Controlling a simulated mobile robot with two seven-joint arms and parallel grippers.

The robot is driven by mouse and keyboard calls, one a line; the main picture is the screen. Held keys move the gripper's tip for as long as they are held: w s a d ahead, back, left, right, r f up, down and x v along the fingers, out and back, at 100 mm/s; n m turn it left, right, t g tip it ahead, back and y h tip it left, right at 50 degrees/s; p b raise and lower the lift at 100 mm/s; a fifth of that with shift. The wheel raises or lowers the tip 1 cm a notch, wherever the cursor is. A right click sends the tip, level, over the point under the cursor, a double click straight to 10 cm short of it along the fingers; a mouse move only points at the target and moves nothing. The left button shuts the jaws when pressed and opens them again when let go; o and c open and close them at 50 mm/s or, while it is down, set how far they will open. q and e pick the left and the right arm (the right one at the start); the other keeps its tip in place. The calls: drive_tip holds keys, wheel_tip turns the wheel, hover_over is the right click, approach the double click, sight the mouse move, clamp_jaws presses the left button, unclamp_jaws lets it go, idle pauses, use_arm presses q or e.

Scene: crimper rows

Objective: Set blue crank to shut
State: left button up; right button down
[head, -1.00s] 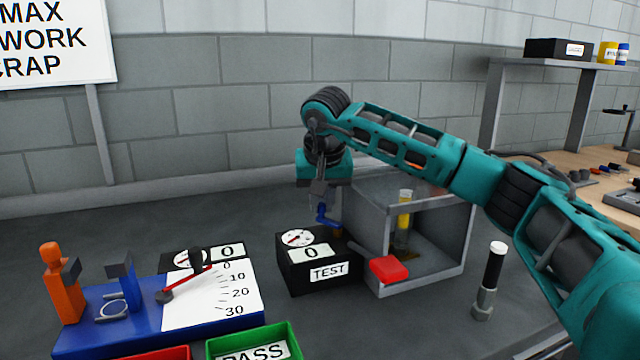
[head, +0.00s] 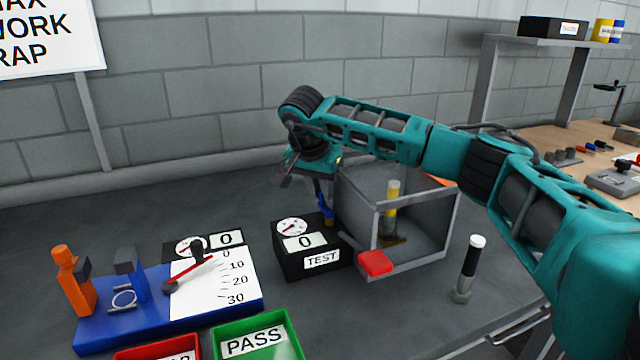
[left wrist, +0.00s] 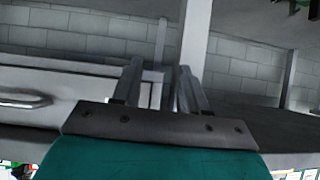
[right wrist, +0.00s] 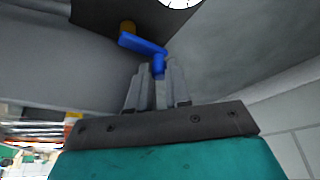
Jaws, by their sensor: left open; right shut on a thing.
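The blue crank (head: 327,208) sits on a brass stem at the back right of the black TEST box (head: 300,262). In the right wrist view the crank (right wrist: 143,47) reaches from the brass stem to a knob between my fingertips. My right gripper (right wrist: 158,78) is shut on that knob; in the head view the wrist partly hides it. My left gripper (left wrist: 157,80) is open and empty in its own wrist view, with a grey post beyond it; it is outside the head view.
A clear-sided grey box (head: 450,225) with a yellow-topped cylinder (head: 392,196) inside and a red handle (head: 376,262) stands right of the TEST box. A blue gauge base (head: 130,318) and green PASS tray (head: 290,345) are left.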

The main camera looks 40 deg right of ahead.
drive_tip(key=shift+r, duration=0.1)
drive_tip(key=c, duration=1.1)
unclamp_jaws()
drive_tip(key=shift+d, duration=0.1)
